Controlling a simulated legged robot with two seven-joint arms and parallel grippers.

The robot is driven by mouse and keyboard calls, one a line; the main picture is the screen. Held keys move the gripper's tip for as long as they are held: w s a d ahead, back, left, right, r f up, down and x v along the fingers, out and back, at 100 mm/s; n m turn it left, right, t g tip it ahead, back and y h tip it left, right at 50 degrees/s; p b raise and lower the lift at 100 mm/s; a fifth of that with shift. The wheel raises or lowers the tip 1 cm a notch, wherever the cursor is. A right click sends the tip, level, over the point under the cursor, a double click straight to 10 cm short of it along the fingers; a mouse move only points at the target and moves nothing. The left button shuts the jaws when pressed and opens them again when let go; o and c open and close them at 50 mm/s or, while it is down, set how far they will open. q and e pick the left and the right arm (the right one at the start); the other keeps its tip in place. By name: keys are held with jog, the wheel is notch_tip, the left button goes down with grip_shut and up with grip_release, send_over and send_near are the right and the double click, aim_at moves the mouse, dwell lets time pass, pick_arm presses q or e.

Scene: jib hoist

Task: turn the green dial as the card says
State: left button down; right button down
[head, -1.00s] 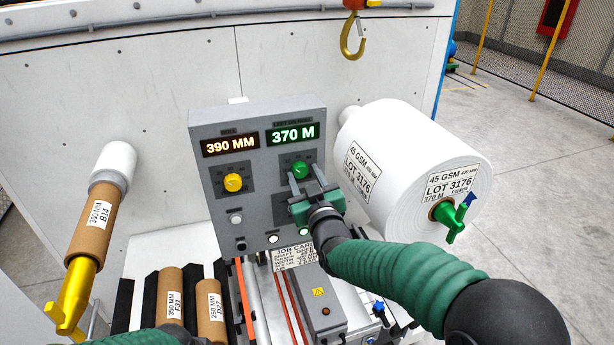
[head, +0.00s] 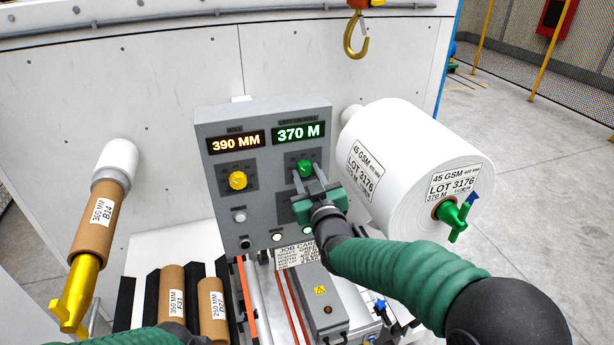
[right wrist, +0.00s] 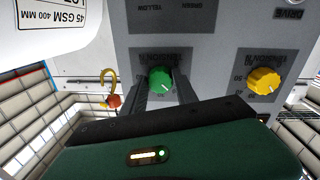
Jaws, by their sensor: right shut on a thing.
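The green dial (head: 304,168) is on the upper right of the grey control panel (head: 216,195), under a green display (head: 298,132) reading 370 M. My right gripper (head: 306,178) is at the dial, its fingers on both sides of it. In the right wrist view the green dial (right wrist: 160,80) sits between the two fingertips, shut on it. The job card (head: 297,255) is below the panel, partly hidden by my right arm; its small lines are not readable. My left gripper is not visible; only a bit of the left arm shows at the bottom edge.
A yellow dial (head: 238,180) is left of the green one, under an orange display (head: 235,142) reading 390 MM. Buttons sit lower on the panel. A large white roll (head: 400,160) is close on the right. A hook (head: 356,40) hangs above.

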jog(key=shift+d+r, duration=0.1)
jog(key=shift+r, duration=0.25)
dwell(0.3)
jog(key=c, duration=1.3)
grip_release()
jog(key=o, duration=0.4)
jog(key=shift+f, duration=0.2)
jog(key=shift+c, duration=0.2)
jog(key=shift+s+f+b, duration=0.2)
jog(key=shift+s+b, duration=0.05)
jog(key=shift+b, duration=0.1)
jog(key=b+v, duration=0.7)
jog(key=v, duration=0.9)
jog(key=shift+b, duration=0.35)
